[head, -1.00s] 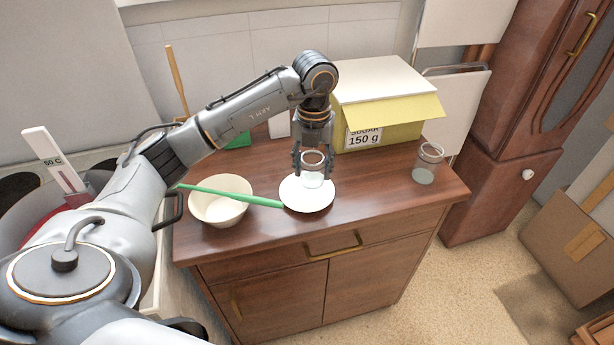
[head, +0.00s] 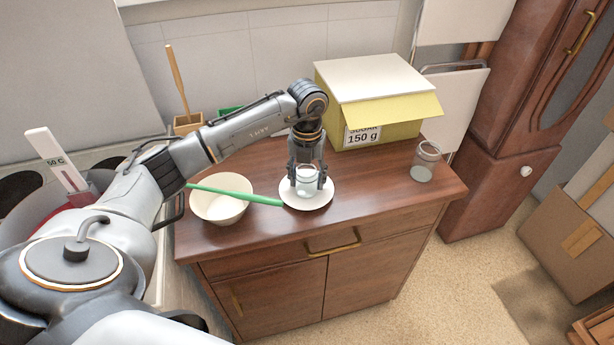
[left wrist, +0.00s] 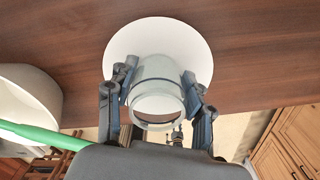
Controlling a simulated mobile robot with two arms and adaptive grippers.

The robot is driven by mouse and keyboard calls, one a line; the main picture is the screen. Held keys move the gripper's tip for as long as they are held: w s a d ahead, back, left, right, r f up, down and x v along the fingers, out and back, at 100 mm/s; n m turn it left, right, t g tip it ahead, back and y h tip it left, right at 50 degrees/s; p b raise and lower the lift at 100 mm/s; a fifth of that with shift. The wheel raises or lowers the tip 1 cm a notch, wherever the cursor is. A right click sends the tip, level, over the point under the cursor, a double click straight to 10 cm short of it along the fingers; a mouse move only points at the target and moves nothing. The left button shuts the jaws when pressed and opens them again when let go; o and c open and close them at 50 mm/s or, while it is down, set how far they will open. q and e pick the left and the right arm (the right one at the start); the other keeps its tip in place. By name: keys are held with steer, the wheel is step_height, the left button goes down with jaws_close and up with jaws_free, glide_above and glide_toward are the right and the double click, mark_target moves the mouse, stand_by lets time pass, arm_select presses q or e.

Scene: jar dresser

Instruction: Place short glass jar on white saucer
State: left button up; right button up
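The short glass jar (head: 307,186) is upright over the white saucer (head: 319,200) near the front edge of the dresser top. My left gripper (head: 307,182) comes down from above, with one finger on each side of the jar, shut on it. In the left wrist view the fingers flank the jar (left wrist: 157,98) and seem to touch it, with the saucer (left wrist: 150,32) behind it. The jar's base appears at or just above the saucer; I cannot tell if they touch. My right gripper is not in view.
A cream bowl (head: 219,208) with a green-handled utensil (head: 236,194) stands left of the saucer. A yellow sugar box (head: 385,115) stands behind, and another glass jar (head: 425,162) at the right. The dresser top (head: 375,190) is clear between saucer and that jar.

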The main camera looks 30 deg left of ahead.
arm_select(q)
steer(key=shift+o, duration=1.2)
steer(key=shift+r, duration=0.2)
step_height(320, 180, up, 12)
steer(key=b, duration=0.1)
steer(key=shift+b, duration=0.3)
